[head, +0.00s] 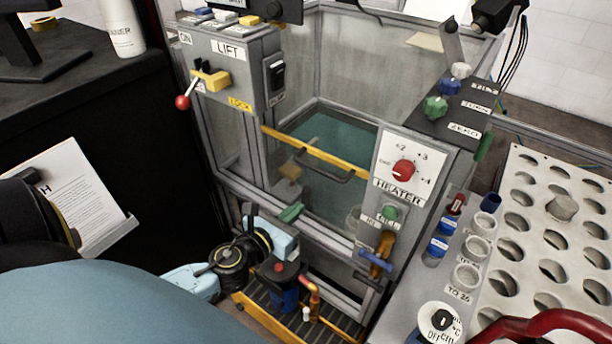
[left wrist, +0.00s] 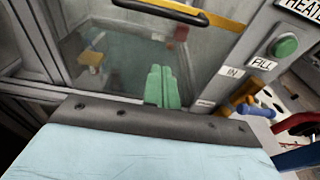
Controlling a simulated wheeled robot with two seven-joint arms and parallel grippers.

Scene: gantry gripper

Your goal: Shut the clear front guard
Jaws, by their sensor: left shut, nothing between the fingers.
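The clear front guard (head: 345,192) is a see-through panel across the front of the grey-framed cabinet. It has a yellow bar along its top and a dark grab handle (head: 325,176) below the bar. Open space shows above the bar. In the left wrist view the guard's yellow bar (left wrist: 190,10) runs across the top. My left gripper (head: 291,212) has its green fingers shut together and empty, in front of the cabinet, below and left of the handle. The closed fingers also show in the left wrist view (left wrist: 162,87). I cannot tell whether they touch the panel. My right gripper is not in view.
A LIFT box (head: 228,75) with a red-balled lever stands upper left of the opening. A HEATER panel (head: 408,170) with a red knob is on the right. A perforated rack (head: 535,225) and small vials stand further right. A dark bench with a bottle (head: 124,28) is at left.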

